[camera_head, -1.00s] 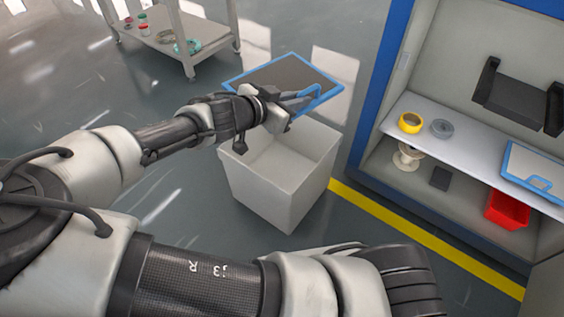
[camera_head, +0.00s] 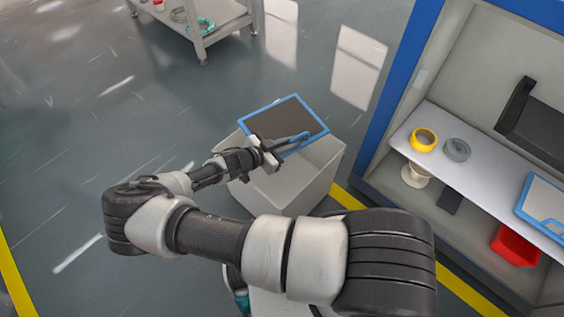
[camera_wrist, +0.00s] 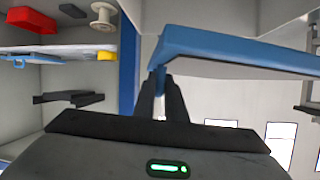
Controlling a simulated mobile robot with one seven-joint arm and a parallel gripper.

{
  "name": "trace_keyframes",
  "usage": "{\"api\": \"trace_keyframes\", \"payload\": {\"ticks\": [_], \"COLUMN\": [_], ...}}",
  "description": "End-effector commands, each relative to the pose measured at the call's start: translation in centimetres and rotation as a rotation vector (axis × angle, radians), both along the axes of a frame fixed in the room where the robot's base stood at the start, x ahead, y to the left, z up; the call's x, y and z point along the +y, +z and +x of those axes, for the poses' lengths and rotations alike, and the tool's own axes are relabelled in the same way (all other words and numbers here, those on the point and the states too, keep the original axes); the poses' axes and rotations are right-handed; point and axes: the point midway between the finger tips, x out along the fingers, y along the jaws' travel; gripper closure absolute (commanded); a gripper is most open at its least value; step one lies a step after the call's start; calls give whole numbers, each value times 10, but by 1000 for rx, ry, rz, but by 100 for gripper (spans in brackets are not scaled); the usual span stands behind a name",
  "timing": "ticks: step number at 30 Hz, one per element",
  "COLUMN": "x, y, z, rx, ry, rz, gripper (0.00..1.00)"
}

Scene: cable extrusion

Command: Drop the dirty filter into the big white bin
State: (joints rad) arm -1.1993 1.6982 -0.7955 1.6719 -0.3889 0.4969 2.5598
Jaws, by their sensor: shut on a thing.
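The dirty filter (camera_head: 286,118) is a flat dark panel with a blue frame and a blue handle. My gripper (camera_head: 275,150) is shut on its handle and holds it over the far part of the big white bin (camera_head: 318,178). The bin stands open on the floor, and the part of its inside that shows looks empty. In the wrist view the blue frame of the filter (camera_wrist: 235,50) spans the upper right, and my gripper's dark fingers (camera_wrist: 160,95) close on its handle.
A cabinet at the right has a shelf (camera_head: 478,181) with a yellow ring (camera_head: 423,140), a grey ring (camera_head: 457,150) and another blue-framed filter (camera_head: 543,208). A red bin (camera_head: 514,246) sits below. A white cart (camera_head: 225,22) stands at the back. Open floor lies left of the bin.

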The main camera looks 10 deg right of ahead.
Motion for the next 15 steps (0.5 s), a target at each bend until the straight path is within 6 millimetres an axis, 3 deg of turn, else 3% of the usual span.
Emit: {"api": "trace_keyframes", "payload": {"ticks": [8, 15], "x": [-2, -2], "y": [-19, -48], "z": [-2, -2], "rx": [-1, 1], "ry": [-6, -5], "rz": [-1, -1], "gripper": [100, 100]}}
